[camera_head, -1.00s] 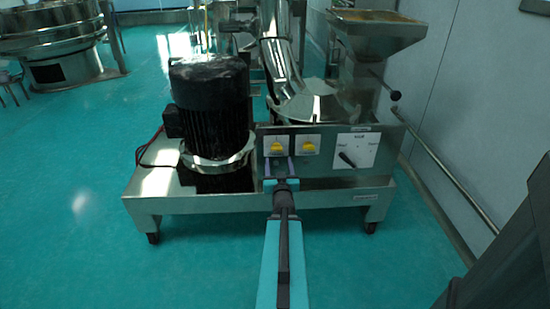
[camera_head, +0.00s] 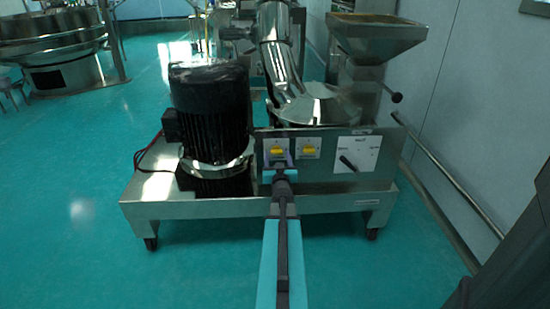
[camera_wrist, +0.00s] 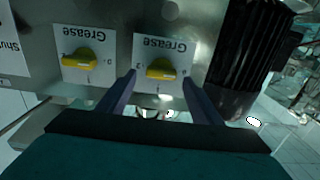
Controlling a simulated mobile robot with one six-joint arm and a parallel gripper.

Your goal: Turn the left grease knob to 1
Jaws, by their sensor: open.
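The left grease knob is a yellow knob (camera_head: 277,151) on a white plate on the machine's front panel. The wrist view is upside down, so this knob (camera_wrist: 161,69) appears on the right there, under the inverted word "Grease". The right grease knob (camera_head: 307,149) is a similar yellow knob, and it also shows in the wrist view (camera_wrist: 83,58). My gripper (camera_head: 279,168) is at the left plate. In the wrist view my gripper (camera_wrist: 160,80) is open, with one finger on each side of the left knob. I cannot tell whether the fingers touch it.
A white plate with a black lever (camera_head: 348,162) is right of the knobs. A large black motor (camera_head: 210,112) stands left of the panel on the steel base (camera_head: 150,212). A steel hopper (camera_head: 376,40) rises behind. The green floor in front is clear.

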